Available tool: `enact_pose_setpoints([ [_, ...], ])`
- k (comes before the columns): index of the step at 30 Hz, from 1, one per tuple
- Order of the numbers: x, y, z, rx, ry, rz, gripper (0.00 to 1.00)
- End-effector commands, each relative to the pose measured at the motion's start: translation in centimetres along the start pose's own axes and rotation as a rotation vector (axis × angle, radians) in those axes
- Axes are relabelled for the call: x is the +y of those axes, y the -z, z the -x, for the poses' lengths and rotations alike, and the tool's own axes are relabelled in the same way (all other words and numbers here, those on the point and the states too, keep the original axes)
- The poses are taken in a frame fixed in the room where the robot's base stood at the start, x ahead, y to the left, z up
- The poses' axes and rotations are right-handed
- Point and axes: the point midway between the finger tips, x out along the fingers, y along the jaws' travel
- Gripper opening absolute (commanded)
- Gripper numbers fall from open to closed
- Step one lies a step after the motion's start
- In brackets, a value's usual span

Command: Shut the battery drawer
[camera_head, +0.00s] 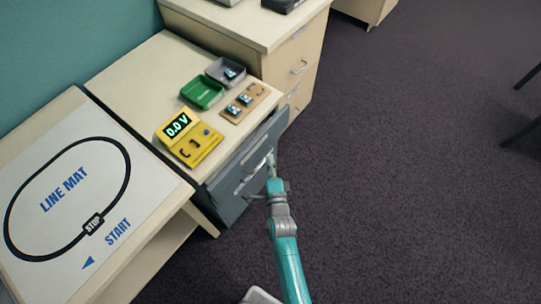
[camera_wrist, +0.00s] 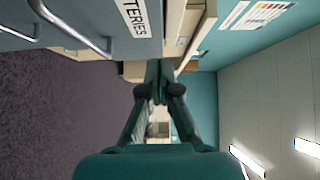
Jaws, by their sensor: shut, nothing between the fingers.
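The battery drawer (camera_head: 236,172) has a grey front, in the unit under the bench top. In the wrist view its grey face (camera_wrist: 85,12) carries a label, partly cut off, that reads "TERIES", and a metal bar handle (camera_wrist: 78,30). A dark strip shows between the bench edge and the grey front in the head view; I cannot tell exactly how far out the drawer stands. My gripper (camera_head: 270,160) is shut and empty, close in front of the drawer face toward its right part. Its fingers (camera_wrist: 161,72) also show in the wrist view; contact with the face is unclear.
A yellow meter (camera_head: 190,137) reading 0.0 V, a green tray (camera_head: 202,93), a grey tray (camera_head: 226,71) and a wooden board (camera_head: 244,103) stand on the bench. A beige cabinet (camera_head: 290,75) stands behind. The line mat table (camera_head: 140,262) is at left. Open carpet lies right.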

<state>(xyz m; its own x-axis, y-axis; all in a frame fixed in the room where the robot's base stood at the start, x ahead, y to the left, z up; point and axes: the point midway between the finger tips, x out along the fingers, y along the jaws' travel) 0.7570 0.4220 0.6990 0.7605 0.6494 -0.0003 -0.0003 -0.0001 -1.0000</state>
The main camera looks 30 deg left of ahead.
Motion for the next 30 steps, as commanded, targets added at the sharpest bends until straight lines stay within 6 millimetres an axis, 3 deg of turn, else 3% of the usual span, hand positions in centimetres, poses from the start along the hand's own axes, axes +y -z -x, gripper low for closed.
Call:
enact_pose_setpoints([
  [9,0.1,0.0,4.9,0.0,-0.001,0.0,0.0],
  [15,0.0,0.0,6.8,0.0,0.0,0.0,0.03],
  [18,0.2,-0.1,7.1,0.0,-0.004,0.003,0.21],
  [30,5.7,-2.9,6.3,0.001,-0.116,0.118,0.21],
])
